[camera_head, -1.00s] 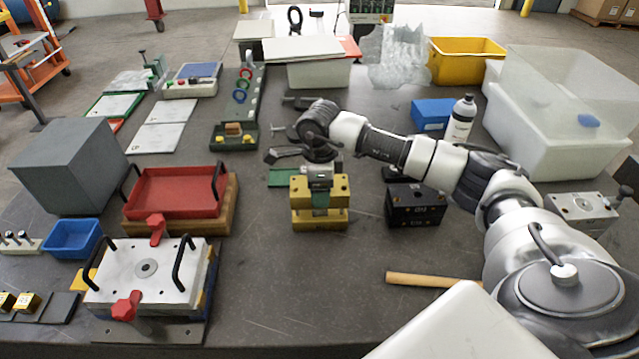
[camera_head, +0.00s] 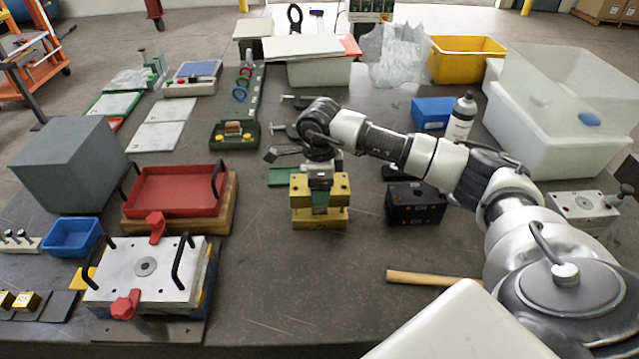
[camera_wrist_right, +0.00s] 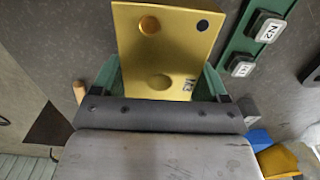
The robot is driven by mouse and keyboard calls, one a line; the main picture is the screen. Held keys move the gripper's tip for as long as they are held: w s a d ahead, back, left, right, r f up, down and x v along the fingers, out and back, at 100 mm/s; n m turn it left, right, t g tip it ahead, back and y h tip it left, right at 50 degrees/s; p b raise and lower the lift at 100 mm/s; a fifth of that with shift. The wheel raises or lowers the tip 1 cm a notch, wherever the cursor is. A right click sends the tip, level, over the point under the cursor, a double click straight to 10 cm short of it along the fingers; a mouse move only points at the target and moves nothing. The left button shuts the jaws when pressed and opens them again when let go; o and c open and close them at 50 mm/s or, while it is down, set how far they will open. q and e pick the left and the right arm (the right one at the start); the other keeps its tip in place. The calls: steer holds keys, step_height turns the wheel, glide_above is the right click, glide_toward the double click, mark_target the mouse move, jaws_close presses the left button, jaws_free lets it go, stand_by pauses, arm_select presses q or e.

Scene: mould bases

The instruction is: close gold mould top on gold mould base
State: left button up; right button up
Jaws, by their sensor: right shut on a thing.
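The gold mould top (camera_head: 300,188) is a gold block with round holes, near the table's middle. The gold mould base (camera_head: 335,221) is directly beneath it. A thin dark line runs between them; I cannot tell whether they touch. My right gripper (camera_head: 320,198) points down, its green fingers shut on the top. In the right wrist view the top's gold face (camera_wrist_right: 165,35), with two round holes, a shallow round recess and a small label, shows between the green fingers (camera_wrist_right: 160,82). The base's upper face is hidden. My left gripper is not in view.
A black mould block (camera_head: 415,204) stands close on the right, a green strip (camera_head: 282,177) behind. A wooden rod (camera_head: 432,279) lies in front right. The red tray (camera_head: 174,193) and white handled plate (camera_head: 146,266) are at left. Table between them and the mould is clear.

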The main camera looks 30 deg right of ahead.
steer(key=shift+f+b, duration=1.4)
steer(key=shift+f, duration=0.1)
stand_by(0.9)
steer(key=o, duration=1.4)
steer(key=shift+o, duration=0.3)
steer(key=shift+s, duration=0.1)
step_height(320, 180, up, 11)
steer(key=shift+f+b, duration=0.1)
steer(key=shift+b, duration=1.05)
